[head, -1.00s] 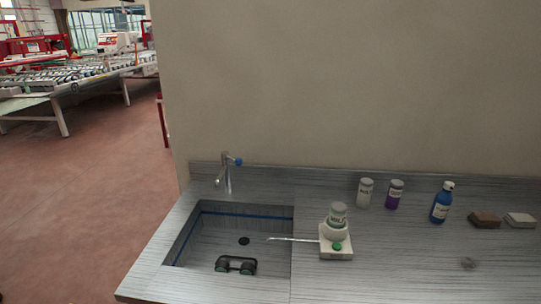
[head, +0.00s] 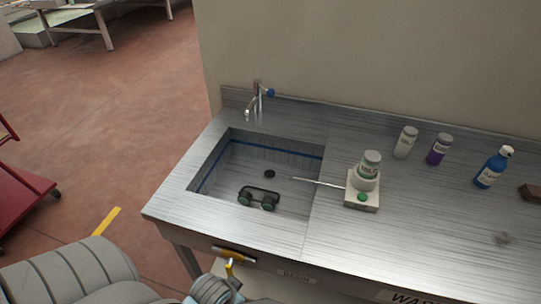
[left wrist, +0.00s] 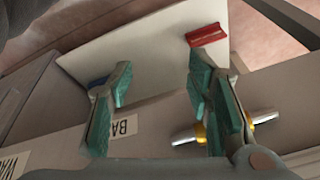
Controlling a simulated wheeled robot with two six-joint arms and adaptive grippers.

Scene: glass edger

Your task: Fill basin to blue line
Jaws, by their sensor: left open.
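The basin (head: 222,185) is sunk in the counter's left part. A blue line (head: 275,149) runs around its inner walls. I see no water in it, and the dark drain hole (head: 269,174) shows. A dark double-cup object (head: 259,198) lies on its floor. The tap (head: 257,103), with a blue knob (head: 270,93), stands behind the basin; no stream shows. My left gripper (left wrist: 157,82) is open, its teal fingers near the counter's front. A yellow and silver handle (left wrist: 222,130) is partly behind one finger; a yellow handle (head: 235,257) also shows below the counter. My right gripper is not in view.
A scale-like device (head: 363,198) carrying a jar (head: 371,163) stands right of the basin, its thin arm over the edge. A white jar (head: 405,145), purple jar (head: 439,150) and blue bottle (head: 492,169) stand behind. A red cart (head: 22,190) is at left.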

